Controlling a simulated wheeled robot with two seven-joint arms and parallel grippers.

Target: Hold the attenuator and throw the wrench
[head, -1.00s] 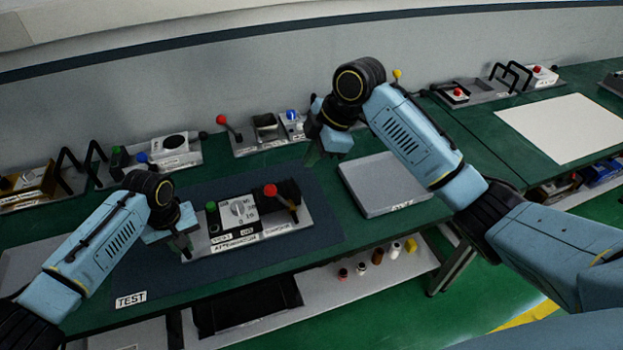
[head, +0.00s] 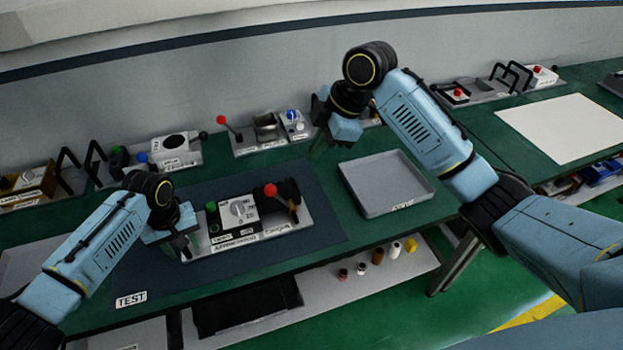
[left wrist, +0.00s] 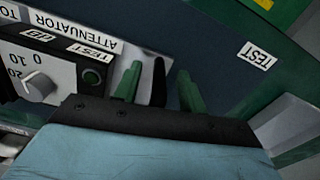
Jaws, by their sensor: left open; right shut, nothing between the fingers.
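The attenuator (head: 238,212) is a white and black panel with a dial and a green button, lying on the dark test mat. A lever with a red knob (head: 271,190) stands at its right end, and I take this to be the wrench. My left gripper (head: 186,246) is open at the attenuator's left end. In the left wrist view its green fingers (left wrist: 157,90) stand either side of a black handle (left wrist: 158,72), apart from it. My right gripper (head: 319,150) is shut and empty, above the table behind the attenuator; its fingertips are hard to make out.
A grey tray (head: 425,190) is right of the mat. Several panels with levers and handles line the back, including another red-knobbed lever (head: 222,120). A white sheet (head: 562,125) lies on the far right. A shelf below holds small bottles (head: 377,257). The front of the mat is bare.

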